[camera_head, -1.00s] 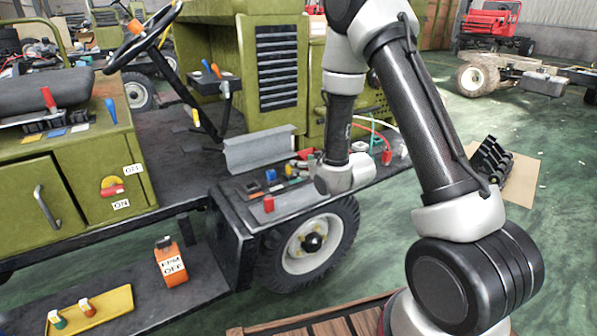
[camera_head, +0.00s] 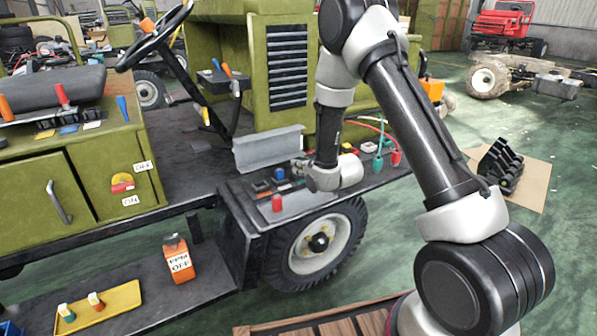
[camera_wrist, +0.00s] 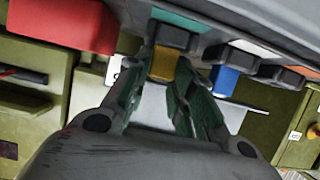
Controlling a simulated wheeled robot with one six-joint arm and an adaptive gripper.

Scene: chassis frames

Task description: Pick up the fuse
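In the wrist view, my gripper (camera_wrist: 161,78) has its two green-padded fingers spread on either side of a yellow fuse (camera_wrist: 165,62). The fuse sits against a dark socket below a teal label. I cannot tell whether the fingers touch it. A blue fuse (camera_wrist: 224,80) in a similar socket is to the right, and a large red block (camera_wrist: 62,24) is at upper left. In the head view, the wrist end of my arm is low over the black fender panel and hides part of it; the fingers are hard to make out there.
On the fender panel (camera_head: 265,185) stand a red block (camera_head: 277,202), a small blue piece (camera_head: 280,174) and cables with red and green clips (camera_head: 395,158). A grey bent sheet (camera_head: 268,147) stands behind. An orange box (camera_head: 180,262) sits on the lower step.

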